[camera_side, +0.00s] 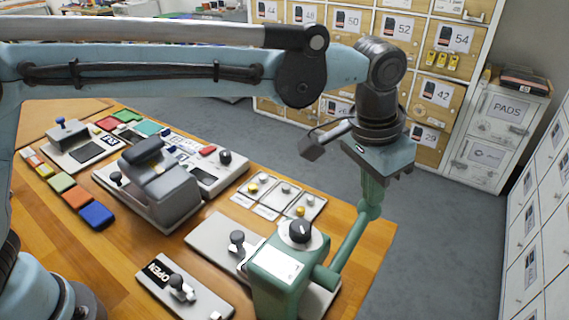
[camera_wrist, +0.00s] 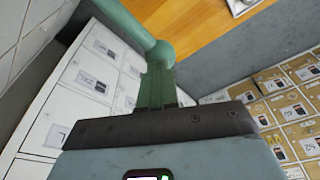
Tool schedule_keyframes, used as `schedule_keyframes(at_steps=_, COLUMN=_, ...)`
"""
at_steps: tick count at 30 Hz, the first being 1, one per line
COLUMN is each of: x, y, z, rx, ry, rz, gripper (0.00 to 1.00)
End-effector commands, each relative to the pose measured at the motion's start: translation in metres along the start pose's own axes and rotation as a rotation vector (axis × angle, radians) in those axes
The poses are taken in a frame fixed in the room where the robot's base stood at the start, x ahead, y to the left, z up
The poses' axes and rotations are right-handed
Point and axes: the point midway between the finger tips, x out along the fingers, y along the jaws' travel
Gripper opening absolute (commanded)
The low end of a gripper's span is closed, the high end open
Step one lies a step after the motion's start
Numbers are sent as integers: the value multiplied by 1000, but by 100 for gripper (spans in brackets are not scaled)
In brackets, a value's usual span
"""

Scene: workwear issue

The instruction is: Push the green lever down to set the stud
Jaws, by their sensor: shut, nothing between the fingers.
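The green lever (camera_side: 346,246) is a round rod that rises up and to the right from a green press (camera_side: 276,283), ending in a round knob. The lever and knob also show at the top of the wrist view (camera_wrist: 132,22). My gripper (camera_side: 371,197) points down with its green fingers shut and nothing between them. Its fingertips are right above the knob in the side view and overlap it in the wrist view (camera_wrist: 158,66). I cannot tell whether they touch. The stud cannot be made out.
The press has a black dial (camera_side: 300,231) on top. A grey base plate (camera_side: 212,238) with a small knob lies beside it, and an "OPEN" plate (camera_side: 188,288) is in front. A grey machine (camera_side: 160,185) stands further left. Labelled cabinets (camera_side: 400,60) stand behind, beyond open floor.

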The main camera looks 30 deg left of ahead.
Motion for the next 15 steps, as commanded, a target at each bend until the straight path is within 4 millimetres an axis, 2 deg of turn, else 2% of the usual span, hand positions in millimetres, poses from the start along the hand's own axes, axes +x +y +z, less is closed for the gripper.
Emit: schedule_keyframes(at_steps=15, x=-29, y=0, z=-6, rx=0, ry=-1, rz=0, gripper=0)
